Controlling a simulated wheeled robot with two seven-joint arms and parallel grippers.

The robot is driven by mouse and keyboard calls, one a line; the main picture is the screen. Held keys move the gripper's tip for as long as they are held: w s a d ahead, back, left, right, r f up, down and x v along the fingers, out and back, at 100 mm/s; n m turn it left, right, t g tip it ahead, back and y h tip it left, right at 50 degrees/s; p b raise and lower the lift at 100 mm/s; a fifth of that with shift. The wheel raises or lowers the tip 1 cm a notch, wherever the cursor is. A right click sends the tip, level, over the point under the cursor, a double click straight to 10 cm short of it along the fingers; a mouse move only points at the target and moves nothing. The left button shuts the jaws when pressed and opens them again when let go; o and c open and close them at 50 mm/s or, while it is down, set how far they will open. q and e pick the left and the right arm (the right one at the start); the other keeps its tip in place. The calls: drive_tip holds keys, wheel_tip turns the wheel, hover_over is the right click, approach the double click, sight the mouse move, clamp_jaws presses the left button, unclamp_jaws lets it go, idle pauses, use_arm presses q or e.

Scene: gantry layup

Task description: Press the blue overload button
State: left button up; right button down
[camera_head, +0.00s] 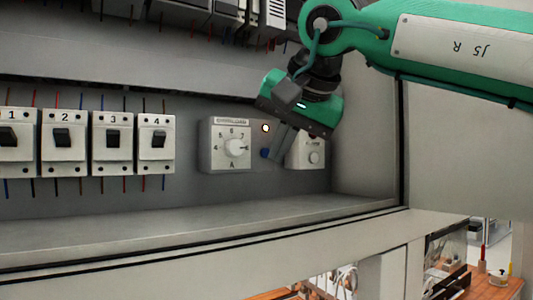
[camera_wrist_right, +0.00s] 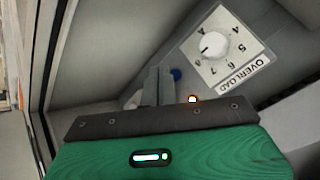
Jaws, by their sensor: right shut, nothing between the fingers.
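The blue overload button (camera_head: 264,153) sits on the back panel of the cabinet, just right of the OVERLOAD dial box (camera_head: 231,145) and below a lit orange-white lamp (camera_head: 265,128). My right gripper (camera_head: 274,150) reaches in from the upper right, its fingers shut and empty, with the tips close beside the button. In the right wrist view the button (camera_wrist_right: 176,74) shows at the right of the shut fingertips (camera_wrist_right: 160,70), partly hidden by them. I cannot tell whether they touch it. My left gripper is in neither view.
A second box with a knob (camera_head: 313,157) stands right of the button, partly behind my gripper. Several numbered breakers (camera_head: 113,141) line the left. The cabinet's right side wall (camera_head: 368,145) and bottom ledge (camera_head: 200,229) bound the space.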

drive_tip(key=shift+w+a+p, duration=0.3)
drive_tip(key=shift+w, duration=0.1)
drive_tip(key=shift+w+a+p, duration=0.15)
drive_tip(key=shift+w+p, duration=0.1)
drive_tip(key=shift+p, duration=0.1)
idle(0.8)
drive_tip(key=shift+s, duration=0.15)
drive_tip(key=shift+s+d+b, duration=0.35)
drive_tip(key=shift+s+d, duration=0.1)
drive_tip(key=shift+s, duration=0.05)
idle(0.4)
